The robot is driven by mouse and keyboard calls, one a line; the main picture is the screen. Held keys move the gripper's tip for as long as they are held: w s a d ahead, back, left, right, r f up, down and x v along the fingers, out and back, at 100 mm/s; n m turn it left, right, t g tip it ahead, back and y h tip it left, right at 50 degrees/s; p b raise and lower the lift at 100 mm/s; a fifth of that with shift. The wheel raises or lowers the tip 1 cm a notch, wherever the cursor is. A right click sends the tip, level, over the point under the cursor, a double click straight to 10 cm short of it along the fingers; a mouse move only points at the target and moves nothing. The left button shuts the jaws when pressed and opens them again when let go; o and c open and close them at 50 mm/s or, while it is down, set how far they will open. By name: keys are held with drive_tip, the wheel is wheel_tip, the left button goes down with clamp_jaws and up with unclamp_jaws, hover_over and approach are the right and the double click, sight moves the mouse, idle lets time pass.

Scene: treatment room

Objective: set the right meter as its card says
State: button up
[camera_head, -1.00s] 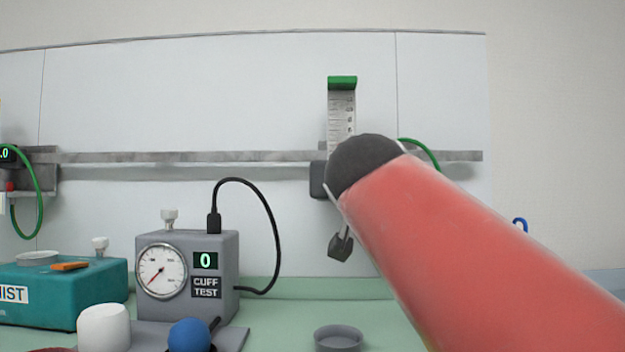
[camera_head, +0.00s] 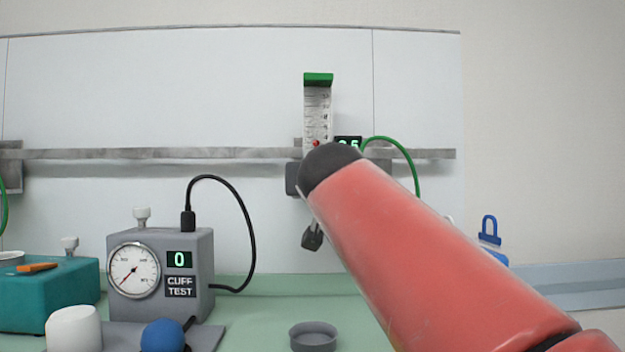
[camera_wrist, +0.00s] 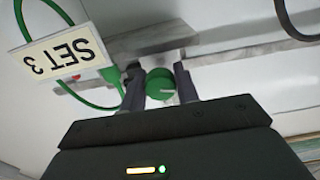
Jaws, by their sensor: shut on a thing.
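The right meter (camera_head: 317,112) is an upright clear scale tube with a green top, mounted on the wall rail. A small red ball (camera_head: 316,143) shows low in the visible part of the tube. A display with green digits (camera_head: 348,142) beside it is partly hidden by my arm, so I cannot read it fully. In the wrist view a card (camera_wrist: 62,58), upside down, reads "SET 3". My gripper (camera_wrist: 158,78) is shut on a green knob (camera_wrist: 160,86), one finger on each side. In the head view my arm hides the gripper and knob.
A grey cuff test box (camera_head: 160,272) with dial, "0" display and black cable stands on the green counter. Nearby are a teal box (camera_head: 50,295), a blue ball (camera_head: 163,336), a white cylinder (camera_head: 73,328) and a grey dish (camera_head: 313,337). A green hose (camera_head: 404,160) curves beside the meter.

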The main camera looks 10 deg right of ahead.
drive_tip(key=shift+n, duration=1.3)
drive_tip(key=o, duration=1)
drive_tip(key=shift+c, duration=0.2)
drive_tip(key=shift+s, duration=0.1)
drive_tip(key=s+a+b, duration=0.1)
drive_tip(key=s, duration=0.6)
drive_tip(key=shift+s+a, duration=0.25)
